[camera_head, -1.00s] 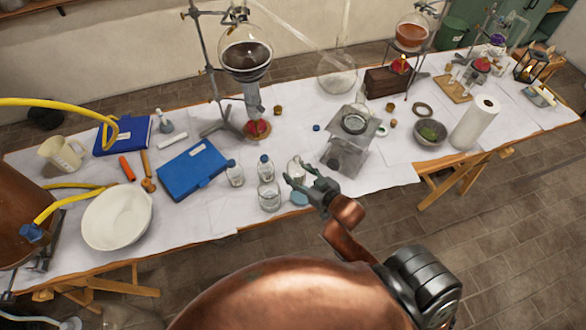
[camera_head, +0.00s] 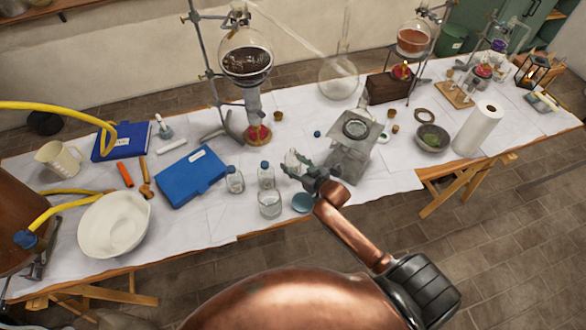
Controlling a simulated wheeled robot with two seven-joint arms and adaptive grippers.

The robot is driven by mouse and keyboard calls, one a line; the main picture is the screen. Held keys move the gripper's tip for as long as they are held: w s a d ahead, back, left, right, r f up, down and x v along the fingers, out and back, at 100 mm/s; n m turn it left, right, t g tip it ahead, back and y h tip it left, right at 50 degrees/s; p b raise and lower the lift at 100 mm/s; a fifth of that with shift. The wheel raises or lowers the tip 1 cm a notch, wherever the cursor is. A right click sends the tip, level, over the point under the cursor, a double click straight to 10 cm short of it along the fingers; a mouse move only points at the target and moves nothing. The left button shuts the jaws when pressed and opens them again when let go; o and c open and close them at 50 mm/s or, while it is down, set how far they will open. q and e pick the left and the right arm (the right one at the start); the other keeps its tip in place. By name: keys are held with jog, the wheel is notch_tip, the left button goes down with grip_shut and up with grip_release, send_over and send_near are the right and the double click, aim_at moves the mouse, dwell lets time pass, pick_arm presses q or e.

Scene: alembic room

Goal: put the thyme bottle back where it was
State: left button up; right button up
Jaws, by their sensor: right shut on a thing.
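My right gripper (camera_head: 292,166) is shut on a clear glass bottle (camera_head: 292,158), mostly hidden behind its fingers. No label is legible, so I cannot read which herb it holds. It is left of the grey metal stand; I cannot tell whether it touches the table. Two clear bottles with blue caps stand nearby, the left one (camera_head: 235,181) beside the blue case and the other (camera_head: 266,176) closer to the gripper. An open glass jar (camera_head: 270,204) stands in front of them. My left gripper is not in view.
The grey stand (camera_head: 350,158) is close to the gripper's right. A blue case (camera_head: 190,175) and a white bowl (camera_head: 113,224) lie left. A tall flask on a clamp stand (camera_head: 245,60) rises behind. White cloth in front is bare.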

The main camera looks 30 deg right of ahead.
aim_at(293, 168)
jog(key=shift+f, duration=1.4)
jog(key=shift+f, duration=0.1)
jog(key=o, duration=1.5)
jog(key=shift+s, duration=0.2)
jog(key=p+v, duration=0.1)
jog(key=v, duration=1)
jog(key=shift+s+r, duration=0.3)
